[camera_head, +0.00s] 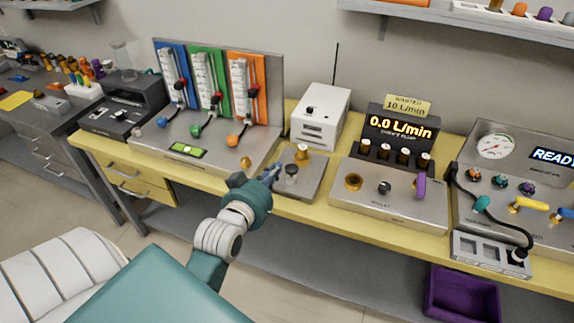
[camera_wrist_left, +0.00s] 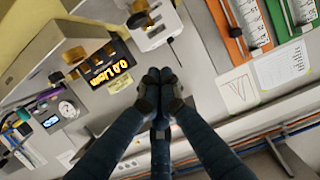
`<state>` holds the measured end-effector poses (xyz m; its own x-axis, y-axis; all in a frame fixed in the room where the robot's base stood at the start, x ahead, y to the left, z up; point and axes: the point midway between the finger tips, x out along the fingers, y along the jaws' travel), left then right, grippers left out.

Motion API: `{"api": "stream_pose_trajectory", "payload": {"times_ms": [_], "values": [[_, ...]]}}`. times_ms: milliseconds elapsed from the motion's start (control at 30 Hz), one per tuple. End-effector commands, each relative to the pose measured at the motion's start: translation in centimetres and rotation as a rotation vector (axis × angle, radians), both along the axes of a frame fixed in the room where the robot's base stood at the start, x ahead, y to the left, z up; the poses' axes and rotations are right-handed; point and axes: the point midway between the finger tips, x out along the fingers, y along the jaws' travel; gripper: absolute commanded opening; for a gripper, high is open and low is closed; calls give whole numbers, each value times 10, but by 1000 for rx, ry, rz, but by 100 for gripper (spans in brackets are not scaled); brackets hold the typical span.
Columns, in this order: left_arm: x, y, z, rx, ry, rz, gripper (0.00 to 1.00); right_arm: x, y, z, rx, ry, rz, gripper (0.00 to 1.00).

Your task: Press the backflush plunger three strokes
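A small grey metal plate (camera_head: 313,185) sits at the bench's front edge. A dark grey knob with a pale base (camera_head: 291,172) stands upright on it and looks like the plunger; no readable label confirms this. A brass-coloured knob (camera_head: 303,152) stands behind it. My left gripper (camera_head: 275,172) is just left of the dark knob, very close; I cannot tell whether they touch. In the left wrist view its dark fingers (camera_wrist_left: 158,82) are drawn together at the tips, with nothing seen between them. My right gripper is not in view.
A flowmeter panel (camera_head: 274,75) with blue, green and orange strips stands left. A white box (camera_head: 320,115) with an antenna is behind the plate. A display (camera_head: 398,131) reads 0.0 L/min above a metal console (camera_head: 390,205) at right. A purple bin (camera_head: 462,292) is below.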

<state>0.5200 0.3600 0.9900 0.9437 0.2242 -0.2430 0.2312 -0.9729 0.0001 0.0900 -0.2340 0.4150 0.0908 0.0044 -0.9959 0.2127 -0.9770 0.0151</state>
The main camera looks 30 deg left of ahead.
Motion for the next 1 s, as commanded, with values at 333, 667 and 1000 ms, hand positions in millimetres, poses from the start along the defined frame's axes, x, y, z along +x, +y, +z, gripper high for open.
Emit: {"api": "stream_pose_trajectory", "payload": {"times_ms": [333, 667, 1000], "values": [[62, 15, -12, 0, -2, 0, 0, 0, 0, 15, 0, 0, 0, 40], [90, 21, -49, 0, 2, 0, 0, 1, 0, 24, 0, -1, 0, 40], [89, 21, -63, 1, -1, 0, 0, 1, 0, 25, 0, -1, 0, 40]]}}
